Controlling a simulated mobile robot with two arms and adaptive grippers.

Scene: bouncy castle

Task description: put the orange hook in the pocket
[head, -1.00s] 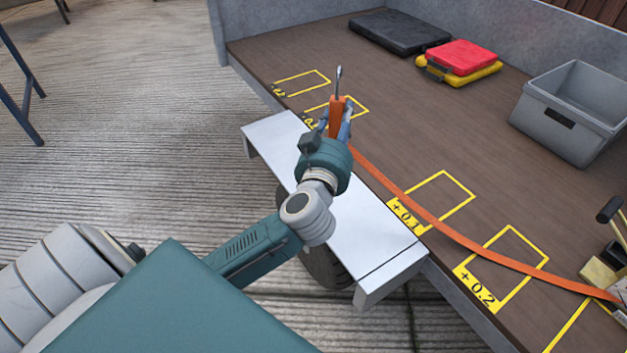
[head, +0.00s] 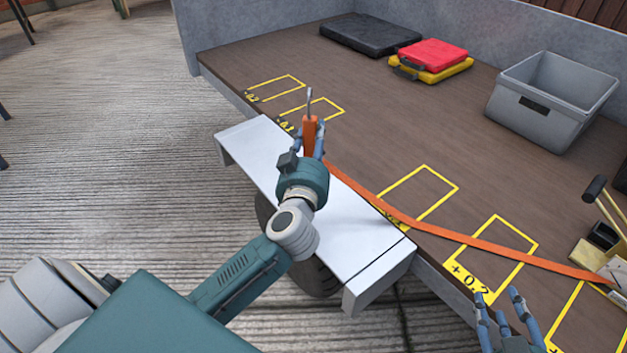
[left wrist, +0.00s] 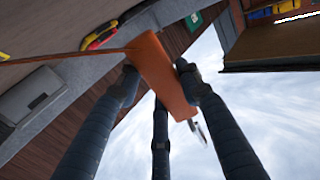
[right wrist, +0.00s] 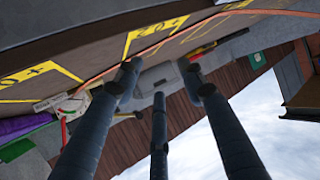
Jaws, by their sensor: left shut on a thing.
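The orange hook (head: 309,135) has an orange handle or sleeve with a grey metal tip pointing up. It is upright in my left gripper (head: 312,150), above the white ledge at the bed's edge. In the left wrist view the orange piece (left wrist: 163,80) sits between the fingers of my left gripper (left wrist: 160,85). An orange strap (head: 430,228) runs from it across the bed to the right. My right gripper (head: 507,310) is open and empty at the lower right, near the bed's front edge; its spread fingers (right wrist: 158,90) show in the right wrist view. I cannot make out a pocket.
The brown bed (head: 380,130) carries yellow outlined rectangles with number labels. A grey bin (head: 540,115), a black case (head: 370,35) and a red case on a yellow one (head: 433,55) stand at the back. A hammer-like tool (head: 597,190) and small items lie at the right.

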